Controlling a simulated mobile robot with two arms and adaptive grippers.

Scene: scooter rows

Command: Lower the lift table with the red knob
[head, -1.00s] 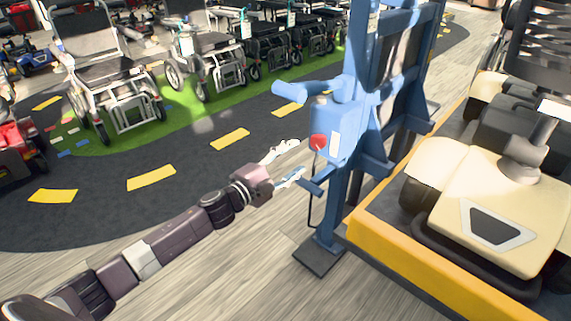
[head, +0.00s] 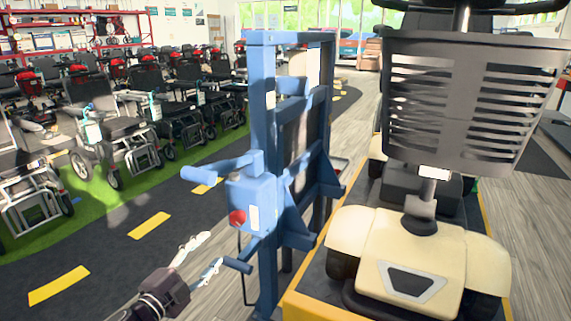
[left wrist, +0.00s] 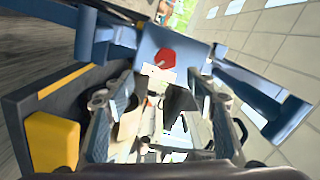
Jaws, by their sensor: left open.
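The red knob (head: 237,216) sits on the front of a blue control box (head: 262,192) on the blue lift frame. The lift table (head: 300,306) has a yellow edge and carries a cream scooter. My left gripper (head: 211,252) is open and empty, just left of and below the knob in the head view, with a visible gap in the picture. In the left wrist view the knob (left wrist: 165,58) shows beyond the two spread fingers (left wrist: 160,102), near the top centre. The right gripper is not seen.
A blue handle (head: 215,168) sticks out left above the knob, and a lower blue bar (head: 237,265) sticks out below it. The scooter (head: 415,262) with a large basket stands right of the frame. Wheelchairs (head: 120,138) stand on green at the left, beyond dark floor with yellow dashes.

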